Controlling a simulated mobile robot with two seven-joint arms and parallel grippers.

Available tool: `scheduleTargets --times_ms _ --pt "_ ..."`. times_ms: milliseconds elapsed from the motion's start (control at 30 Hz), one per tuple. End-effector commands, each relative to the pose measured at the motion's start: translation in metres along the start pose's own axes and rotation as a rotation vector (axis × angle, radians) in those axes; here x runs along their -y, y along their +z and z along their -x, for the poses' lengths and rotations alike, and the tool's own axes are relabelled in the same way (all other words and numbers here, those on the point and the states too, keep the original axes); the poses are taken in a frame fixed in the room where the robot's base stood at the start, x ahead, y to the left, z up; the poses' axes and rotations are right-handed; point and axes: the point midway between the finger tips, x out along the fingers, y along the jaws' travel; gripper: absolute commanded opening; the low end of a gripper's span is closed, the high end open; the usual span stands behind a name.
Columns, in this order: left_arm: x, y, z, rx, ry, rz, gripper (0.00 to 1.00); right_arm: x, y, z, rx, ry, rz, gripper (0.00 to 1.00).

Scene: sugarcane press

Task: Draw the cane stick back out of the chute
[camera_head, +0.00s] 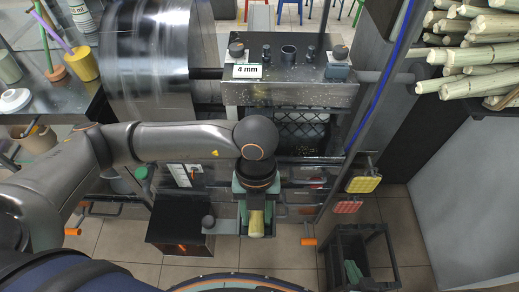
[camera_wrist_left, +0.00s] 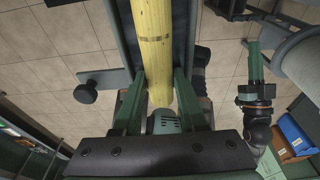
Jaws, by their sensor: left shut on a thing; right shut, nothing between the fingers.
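The pale yellow cane stick (camera_head: 257,223) shows as a short length below my left gripper (camera_head: 256,190) in the head view. In the left wrist view, the stick (camera_wrist_left: 156,35) runs up the picture between the grey side walls of the chute (camera_wrist_left: 119,28). My left gripper (camera_wrist_left: 158,88) has its green fingers on both sides of the stick and is shut on it. How far the stick sits inside the chute is hard to tell. My right gripper (camera_wrist_left: 252,68) appears at the right of the left wrist view, shut and empty, apart from the stick.
The press housing with a "4 mm" label (camera_head: 247,72) stands behind my left arm, beside a big steel drum (camera_head: 145,50). Yellow (camera_head: 363,184) and red (camera_head: 347,207) pads are on the right. More canes (camera_head: 480,55) lie upper right.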

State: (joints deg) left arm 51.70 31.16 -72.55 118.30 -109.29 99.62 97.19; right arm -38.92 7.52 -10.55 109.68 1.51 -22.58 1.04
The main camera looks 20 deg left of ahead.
Motion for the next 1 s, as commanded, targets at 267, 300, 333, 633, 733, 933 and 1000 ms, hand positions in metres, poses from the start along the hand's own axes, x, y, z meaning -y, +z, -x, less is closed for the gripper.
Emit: scheduleTargets --times_ms 267,300,333,633,733,933,1000 --pt "-0.001 -0.018 -0.006 -0.014 0.007 -0.005 0.0 0.0 -0.001 0.001 0.0 0.0 0.0 0.0" --pt "-0.001 -0.02 -0.006 -0.014 0.007 -0.005 0.0 0.0 -0.001 0.001 0.0 0.0 0.0 0.0" --pt "-0.001 -0.022 -0.007 -0.014 0.007 -0.005 0.0 0.0 -0.002 0.001 0.0 0.0 0.0 0.0" --pt "-0.001 -0.036 -0.009 -0.014 0.006 -0.006 0.0 0.0 -0.003 0.003 0.0 0.0 0.0 0.0" --pt "-0.001 -0.041 -0.01 -0.014 0.006 -0.006 0.0 0.0 -0.003 0.003 0.0 0.0 0.0 0.0" --pt "-0.001 -0.05 -0.012 -0.012 0.006 -0.004 0.0 0.0 -0.004 0.003 0.0 0.0 0.0 0.0" --pt "-0.001 -0.053 -0.013 -0.011 0.006 -0.005 0.0 0.0 -0.004 0.004 0.0 0.0 0.0 0.0"
